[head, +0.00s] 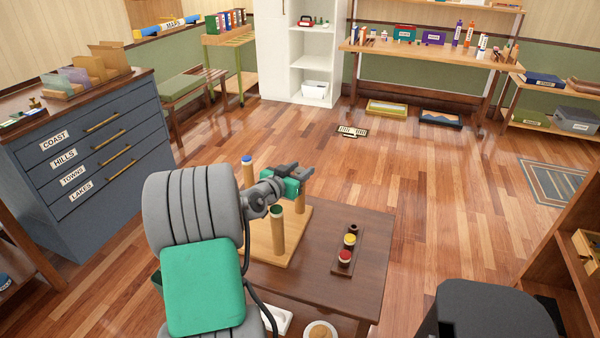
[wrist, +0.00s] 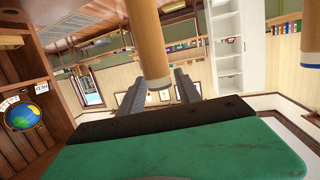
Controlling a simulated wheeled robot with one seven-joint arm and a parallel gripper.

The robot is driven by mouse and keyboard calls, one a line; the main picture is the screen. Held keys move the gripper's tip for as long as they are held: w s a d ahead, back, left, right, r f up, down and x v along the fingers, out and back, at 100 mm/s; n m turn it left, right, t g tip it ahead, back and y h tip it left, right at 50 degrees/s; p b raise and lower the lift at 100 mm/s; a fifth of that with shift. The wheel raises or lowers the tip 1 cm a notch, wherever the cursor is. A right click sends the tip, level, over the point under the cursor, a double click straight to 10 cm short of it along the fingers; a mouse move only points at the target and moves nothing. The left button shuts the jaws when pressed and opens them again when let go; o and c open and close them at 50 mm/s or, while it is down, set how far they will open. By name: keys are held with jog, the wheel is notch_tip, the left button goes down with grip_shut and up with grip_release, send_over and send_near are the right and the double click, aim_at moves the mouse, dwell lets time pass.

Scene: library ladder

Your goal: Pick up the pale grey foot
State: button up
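My gripper (wrist: 158,85) is open, with one dark finger on each side of this tip. I cannot tell whether either finger touches it. In the head view my gripper (head: 296,176) is over the wooden stand (head: 300,232), and the pale grey foot cannot be made out there. A blue-topped post (head: 248,174) stands behind and a green-topped post (head: 278,234) stands in front.
The stand is on a dark table (head: 365,215). A narrow dark rack (head: 338,268) beside it holds a red piece (head: 344,257) and a yellow piece (head: 349,241). A blue drawer cabinet (head: 95,165) is at left. A dark stool (head: 490,310) is at lower right. The floor beyond is largely clear.

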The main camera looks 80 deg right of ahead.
grip_shut()
jog(key=shift+r, duration=0.1)
dwell(0.3)
